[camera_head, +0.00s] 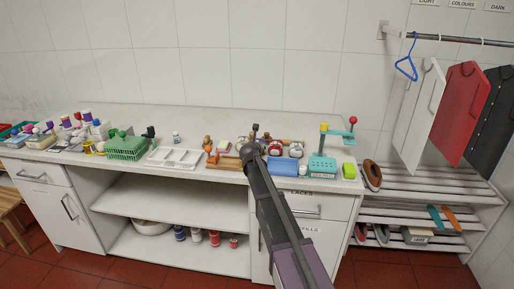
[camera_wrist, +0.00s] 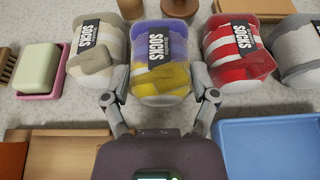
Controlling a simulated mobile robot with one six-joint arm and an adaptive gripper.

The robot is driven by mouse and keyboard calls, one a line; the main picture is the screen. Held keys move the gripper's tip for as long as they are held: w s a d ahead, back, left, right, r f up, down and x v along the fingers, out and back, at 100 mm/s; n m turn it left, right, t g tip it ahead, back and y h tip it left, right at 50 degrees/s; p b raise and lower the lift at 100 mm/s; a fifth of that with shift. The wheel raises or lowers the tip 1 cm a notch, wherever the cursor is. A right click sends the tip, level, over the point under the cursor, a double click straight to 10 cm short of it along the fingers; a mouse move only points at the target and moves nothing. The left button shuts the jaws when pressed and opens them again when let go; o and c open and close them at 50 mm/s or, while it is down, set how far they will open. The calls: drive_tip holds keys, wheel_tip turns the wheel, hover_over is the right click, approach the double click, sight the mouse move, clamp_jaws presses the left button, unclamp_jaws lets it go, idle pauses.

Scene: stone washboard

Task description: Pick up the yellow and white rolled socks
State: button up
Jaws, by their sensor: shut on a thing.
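The yellow and white rolled socks (camera_wrist: 162,78), with a purple top part and a black "SOCKS" label, sit between my fingers in the middle of the wrist view. My gripper (camera_wrist: 161,84) is shut on them, one finger at each side. In the head view my gripper (camera_head: 254,148) reaches the worktop among the row of rolled socks, and my arm hides most of the yellow pair. I cannot tell whether the pair still touches the worktop.
Beige rolled socks (camera_wrist: 98,58) are close on the left, red and white ones (camera_wrist: 238,55) close on the right, grey ones (camera_wrist: 298,52) beyond. A blue tray (camera_wrist: 268,146) lies front right. Soap in a pink dish (camera_wrist: 38,73) is far left. A teal stand (camera_head: 322,166) is farther right.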

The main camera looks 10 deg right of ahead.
sight(257, 140)
drive_tip(key=shift+r+p, duration=1.4)
drive_tip(key=shift+r, duration=0.2)
drive_tip(key=s+a, duration=0.1)
drive_tip(key=s, duration=0.4)
drive_tip(key=s+a, duration=0.2)
drive_tip(key=s, duration=0.3)
drive_tip(key=s+a+r+p, duration=0.1)
drive_tip(key=s, duration=0.4)
drive_tip(key=shift+s+a, duration=0.15)
drive_tip(key=shift+s, duration=0.1)
drive_tip(key=shift+r+p, duration=1.55)
drive_tip(key=shift+r, duration=0.1)
wheel_tip(257, 140, up, 17)
drive_tip(key=p, duration=1.7)
